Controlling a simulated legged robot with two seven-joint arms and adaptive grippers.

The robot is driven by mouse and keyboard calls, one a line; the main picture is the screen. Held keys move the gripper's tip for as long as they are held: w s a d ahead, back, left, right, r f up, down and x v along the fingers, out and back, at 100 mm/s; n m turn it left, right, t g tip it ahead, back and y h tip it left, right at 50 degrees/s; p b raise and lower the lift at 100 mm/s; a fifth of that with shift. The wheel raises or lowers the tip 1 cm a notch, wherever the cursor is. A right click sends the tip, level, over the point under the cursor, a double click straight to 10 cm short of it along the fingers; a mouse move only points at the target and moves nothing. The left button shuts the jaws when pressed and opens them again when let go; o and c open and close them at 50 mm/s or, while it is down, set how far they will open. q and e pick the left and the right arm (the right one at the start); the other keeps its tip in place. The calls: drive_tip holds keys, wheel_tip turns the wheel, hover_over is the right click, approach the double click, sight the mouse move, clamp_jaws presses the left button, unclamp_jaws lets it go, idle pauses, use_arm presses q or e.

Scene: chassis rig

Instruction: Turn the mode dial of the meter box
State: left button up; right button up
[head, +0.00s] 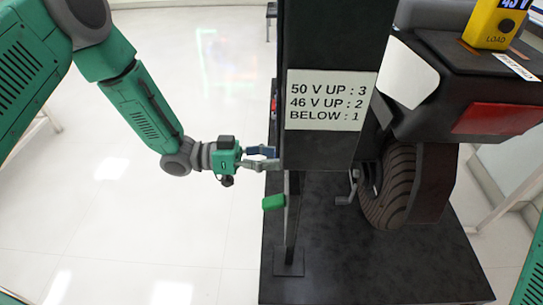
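A dark upright box or panel (330,60) carries a white label (331,100) reading "50 V UP : 3, 46 V UP : 2, BELOW : 1". No dial shows on the face toward me. A yellow meter (486,22) at the top right has a small display, cut by the frame edge, that seems to read 43 or 45 V, with "LOAD" below it. My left gripper (276,159) is at the panel's lower left edge, its two fingers apart with a narrow gap. Whether the tips touch anything is unclear. My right gripper is out of view.
A red part (273,104) peeks out behind the panel's left edge. A green block (273,202) is on the thin post below. A dark tyre (388,190) and a seat-like body with a red panel (499,117) stand right, on a black base (370,270). Floor at left is clear.

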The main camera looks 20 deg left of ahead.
use_arm(q)
drive_tip(key=shift+w, duration=0.15)
drive_tip(key=o, duration=1.1)
drive_tip(key=shift+o, duration=0.2)
drive_tip(key=v, duration=1.2)
drive_tip(key=shift+f, duration=0.1)
